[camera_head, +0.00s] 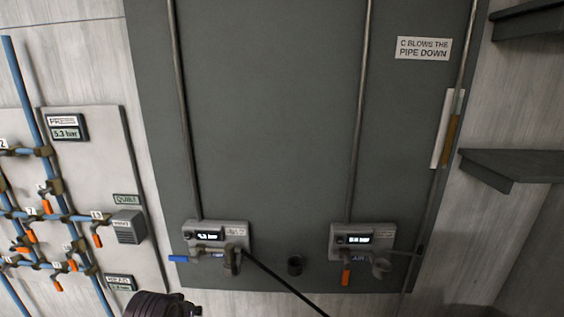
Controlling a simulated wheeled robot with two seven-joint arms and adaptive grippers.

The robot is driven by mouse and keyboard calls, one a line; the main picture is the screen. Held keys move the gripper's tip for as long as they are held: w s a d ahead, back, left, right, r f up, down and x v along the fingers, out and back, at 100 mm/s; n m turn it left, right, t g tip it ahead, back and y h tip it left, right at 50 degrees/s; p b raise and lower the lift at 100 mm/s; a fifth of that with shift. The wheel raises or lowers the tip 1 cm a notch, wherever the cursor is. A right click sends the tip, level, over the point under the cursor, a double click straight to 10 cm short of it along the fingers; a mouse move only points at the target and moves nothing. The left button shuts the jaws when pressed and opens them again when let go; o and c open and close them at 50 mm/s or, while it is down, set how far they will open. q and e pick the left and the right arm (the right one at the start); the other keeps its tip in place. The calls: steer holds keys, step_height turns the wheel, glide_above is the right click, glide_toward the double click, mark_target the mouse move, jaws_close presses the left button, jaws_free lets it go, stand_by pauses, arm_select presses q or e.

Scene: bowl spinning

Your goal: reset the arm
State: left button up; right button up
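Neither gripper's fingers show in the head view. A dark rounded, ribbed part (160,305) juts up from the bottom edge, left of the middle; it may be a piece of my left arm, but I cannot tell for sure. Nothing of my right arm can be made out. I cannot see whether either gripper holds anything.
A dark grey panel (280,120) carries a left valve unit (216,236) with a blue handle and a right valve unit (360,238) with an orange handle. A black hose (285,282) runs from the left unit. Blue pipes (22,75) stand left; dark shelves (512,165) jut out right.

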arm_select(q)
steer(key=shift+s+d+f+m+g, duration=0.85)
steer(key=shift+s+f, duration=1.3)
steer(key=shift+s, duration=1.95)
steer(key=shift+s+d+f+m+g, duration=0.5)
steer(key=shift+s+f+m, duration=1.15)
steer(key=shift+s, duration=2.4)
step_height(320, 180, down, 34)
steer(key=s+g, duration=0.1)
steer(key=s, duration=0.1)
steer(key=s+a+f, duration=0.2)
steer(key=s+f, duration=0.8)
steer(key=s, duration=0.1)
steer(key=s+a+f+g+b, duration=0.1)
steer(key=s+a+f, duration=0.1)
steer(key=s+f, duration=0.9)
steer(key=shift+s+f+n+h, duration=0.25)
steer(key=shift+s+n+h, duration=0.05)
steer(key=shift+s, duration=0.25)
